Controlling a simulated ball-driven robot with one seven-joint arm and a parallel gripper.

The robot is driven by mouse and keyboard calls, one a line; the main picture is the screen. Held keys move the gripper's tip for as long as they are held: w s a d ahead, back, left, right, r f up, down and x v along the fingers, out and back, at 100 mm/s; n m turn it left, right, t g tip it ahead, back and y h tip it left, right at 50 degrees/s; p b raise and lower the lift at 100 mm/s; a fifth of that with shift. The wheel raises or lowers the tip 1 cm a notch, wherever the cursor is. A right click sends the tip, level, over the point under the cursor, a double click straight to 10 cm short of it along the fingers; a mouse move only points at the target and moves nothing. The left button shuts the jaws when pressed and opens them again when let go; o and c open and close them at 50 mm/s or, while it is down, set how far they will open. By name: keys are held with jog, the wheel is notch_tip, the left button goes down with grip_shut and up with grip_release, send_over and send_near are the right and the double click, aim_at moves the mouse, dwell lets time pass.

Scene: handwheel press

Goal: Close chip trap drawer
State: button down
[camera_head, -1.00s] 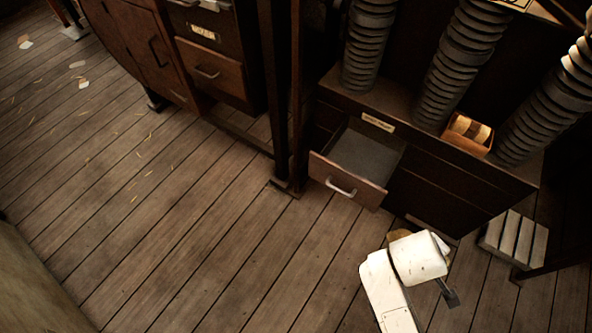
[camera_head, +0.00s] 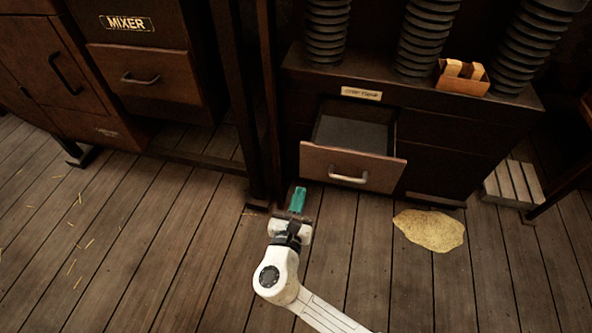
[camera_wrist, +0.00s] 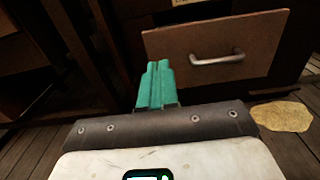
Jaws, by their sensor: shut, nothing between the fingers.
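The chip trap drawer (camera_head: 352,167) is pulled out of the dark cabinet under a small label (camera_head: 361,94). Its wooden front has a metal handle (camera_head: 348,179), and its grey inside shows from above. In the wrist view the drawer front (camera_wrist: 270,42) and handle (camera_wrist: 217,58) are ahead and to the right of my fingers. My gripper (camera_head: 298,198) is shut and empty, its teal fingers together. It is in front of the drawer, near the left end of the front, and appears apart from it. In the wrist view my gripper (camera_wrist: 157,82) points toward the left part of the front.
A dark post (camera_head: 268,120) stands left of the drawer. A cabinet marked MIXER (camera_head: 127,24) is farther left. A yellowish patch (camera_head: 430,230) lies on the floor at right, near a slatted block (camera_head: 515,184). A small wooden box (camera_head: 462,77) and ribbed columns stand on the cabinet.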

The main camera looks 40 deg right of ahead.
aim_at(313, 148)
jog(key=b+x, duration=0.3)
jog(key=x, duration=1.1)
jog(key=shift+b, duration=0.35)
